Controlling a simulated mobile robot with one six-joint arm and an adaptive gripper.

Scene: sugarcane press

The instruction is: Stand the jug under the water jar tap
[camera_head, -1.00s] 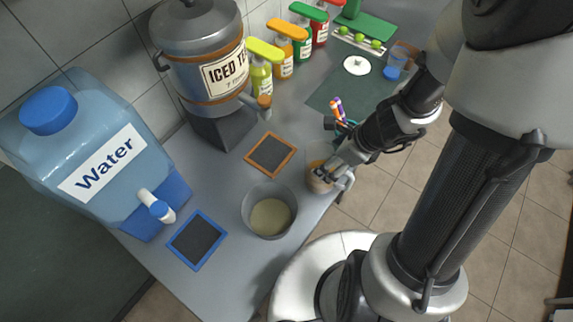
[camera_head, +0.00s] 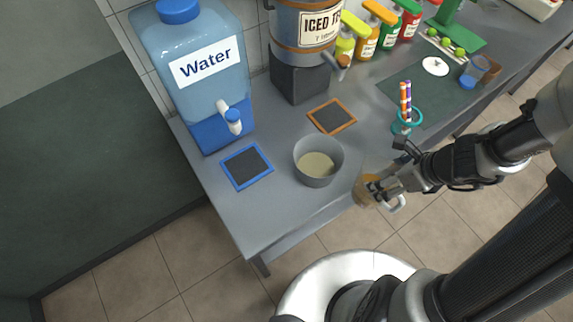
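The water jar (camera_head: 195,75) is a blue see-through container with a "Water" label, at the back left of the counter. My gripper (camera_head: 378,188) is at the counter's front edge, right of the grey pot. It appears shut on the jug (camera_head: 364,190), a small clear vessel with a brownish look. The fingers hide part of the jug, so its contents and exact tilt are unclear.
A grey pot (camera_head: 318,162) with pale contents stands near the front edge, between jug and water jar. An orange-framed mat (camera_head: 331,117) lies below the iced tea dispenser (camera_head: 306,28). A teal cup with pens (camera_head: 406,121) stands right.

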